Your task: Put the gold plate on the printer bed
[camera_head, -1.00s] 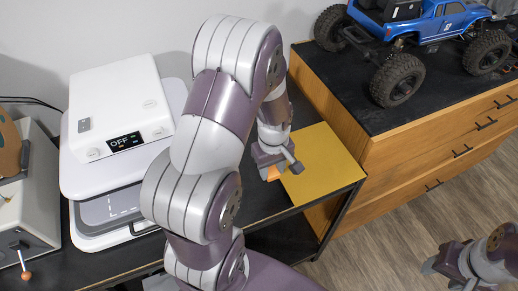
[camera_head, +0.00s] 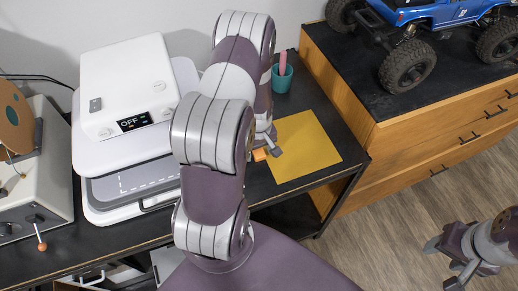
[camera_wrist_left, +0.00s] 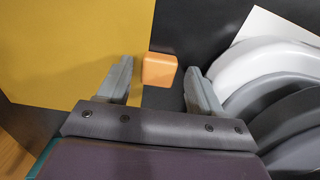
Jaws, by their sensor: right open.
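The gold plate (camera_head: 305,146) lies flat on the black desk to the right of my left arm. An orange block (camera_head: 259,155) sits at its left edge; I cannot tell whether they are joined. The plate (camera_wrist_left: 65,50) and the block (camera_wrist_left: 159,70) also show in the left wrist view. My left gripper (camera_head: 267,148) is at that edge. Its fingers (camera_wrist_left: 158,75) are open, one on each side of the block's near end. The white printer (camera_head: 125,85) has a grey bed (camera_head: 140,179) with white dashed marks, partly under the printer's upper part. My right gripper (camera_head: 442,264) is open and empty over the floor.
A teal cup (camera_head: 282,80) with a pink item stands behind the plate. A wooden cabinet (camera_head: 420,150) with a blue crawler (camera_head: 430,12) on it stands at the right. A grey machine (camera_head: 35,185) is left of the printer. My left arm spans between printer and plate.

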